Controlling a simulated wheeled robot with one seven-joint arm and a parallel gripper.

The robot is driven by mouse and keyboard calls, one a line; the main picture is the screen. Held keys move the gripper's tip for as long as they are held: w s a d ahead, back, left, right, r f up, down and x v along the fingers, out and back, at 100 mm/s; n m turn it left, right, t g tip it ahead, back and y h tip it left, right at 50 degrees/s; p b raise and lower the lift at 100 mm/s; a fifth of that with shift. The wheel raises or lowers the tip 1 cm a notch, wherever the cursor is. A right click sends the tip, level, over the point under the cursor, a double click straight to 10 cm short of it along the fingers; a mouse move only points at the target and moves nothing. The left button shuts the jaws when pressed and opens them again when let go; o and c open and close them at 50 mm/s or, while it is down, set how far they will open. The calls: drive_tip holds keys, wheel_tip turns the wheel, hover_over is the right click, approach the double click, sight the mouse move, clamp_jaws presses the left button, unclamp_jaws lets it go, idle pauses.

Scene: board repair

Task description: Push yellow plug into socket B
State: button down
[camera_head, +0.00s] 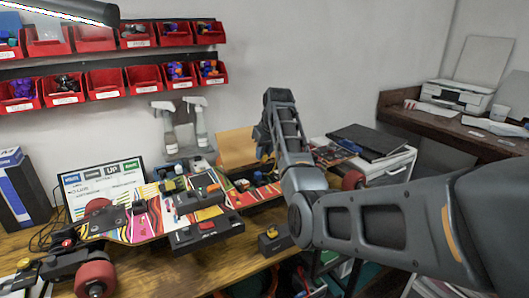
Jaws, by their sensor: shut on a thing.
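My gripper (264,150) is beyond my raised forearm, above the right part of the skateboard-like board (145,222). It is shut on a small yellow piece that appears to be the yellow plug (267,156). My own arm and jaws hide most of it. Black modules with coloured parts sit on the board below and to the left of my gripper. Socket B cannot be picked out among them; its label is too small to read. I cannot tell whether the plug touches a socket.
A black case with a red part (206,227) and a small black box with a yellow top (274,240) sit near the front edge of the wooden table (150,270). Spray bottles (197,122) stand behind. Red bins (104,82) line the wall. A printer (456,95) is far right.

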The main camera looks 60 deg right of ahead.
drive_tip(key=shift+f+b, duration=0.85)
drive_tip(key=shift+f, duration=2.35)
drive_tip(key=shift+f, duration=0.7)
drive_tip(key=shift+f+p, duration=0.4)
drive_tip(key=shift+f, duration=0.15)
idle(0.8)
drive_tip(key=shift+f, duration=0.5)
idle(1.1)
drive_tip(key=c, duration=0.6)
unclamp_jaws()
drive_tip(key=shift+r, duration=0.1)
